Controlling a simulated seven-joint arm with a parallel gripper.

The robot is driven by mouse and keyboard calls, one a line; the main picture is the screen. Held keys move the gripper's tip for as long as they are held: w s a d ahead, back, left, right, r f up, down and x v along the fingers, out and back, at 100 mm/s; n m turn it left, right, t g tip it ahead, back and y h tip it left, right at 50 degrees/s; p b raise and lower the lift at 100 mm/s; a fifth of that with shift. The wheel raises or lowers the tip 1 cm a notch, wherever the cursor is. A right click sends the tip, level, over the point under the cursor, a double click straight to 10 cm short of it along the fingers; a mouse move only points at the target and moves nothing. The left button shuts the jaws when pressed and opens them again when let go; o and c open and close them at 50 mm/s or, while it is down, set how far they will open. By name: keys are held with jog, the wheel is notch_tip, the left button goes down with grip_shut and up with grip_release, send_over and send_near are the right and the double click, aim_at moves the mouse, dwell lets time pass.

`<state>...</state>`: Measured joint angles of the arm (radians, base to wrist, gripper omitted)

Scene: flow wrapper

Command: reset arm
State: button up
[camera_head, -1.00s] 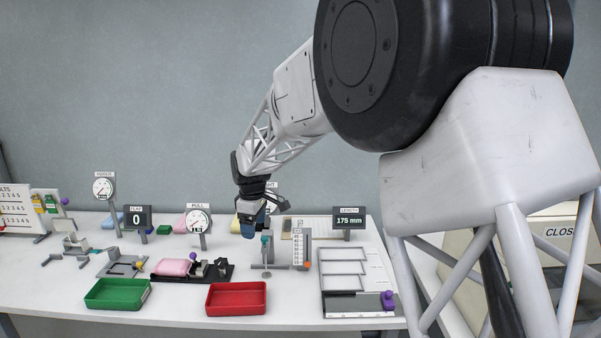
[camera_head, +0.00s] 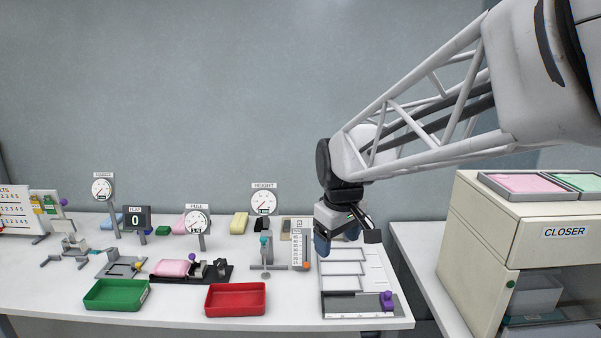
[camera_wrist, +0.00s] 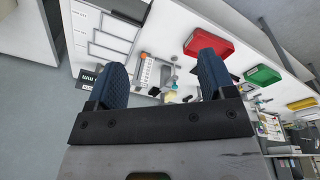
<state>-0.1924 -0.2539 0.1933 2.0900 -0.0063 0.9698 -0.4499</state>
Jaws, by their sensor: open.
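My gripper (camera_head: 322,243) hangs at the right end of the white bench, above the grey tray rack (camera_head: 343,268). In the wrist view my gripper (camera_wrist: 163,85) shows two blue padded fingers spread wide apart. Nothing is between them; the bench lies well beyond the fingertips. My arm reaches in from the upper right of the head view, and the gripper covers the length display.
A red tray (camera_head: 236,299) and a green tray (camera_head: 117,294) stand at the bench's front. Dial gauges, including the height gauge (camera_head: 264,202), stand behind. The closer machine (camera_head: 520,245) is at right. The air above the bench's left is clear.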

jog(key=s+d+f+m, duration=0.1)
jog(key=s+d+m, duration=0.1)
jog(key=s, duration=0.6)
jog(key=s+d+f+m, duration=0.2)
jog(key=s+d, duration=0.3)
jog(key=s, duration=0.3)
jog(key=s+d+f+m+t, duration=0.1)
jog(key=s+d+m, duration=0.2)
jog(key=s, duration=0.5)
jog(key=shift+s+d+f+m, duration=0.2)
jog(key=shift+s+d+m, duration=0.1)
jog(key=shift+d, duration=0.1)
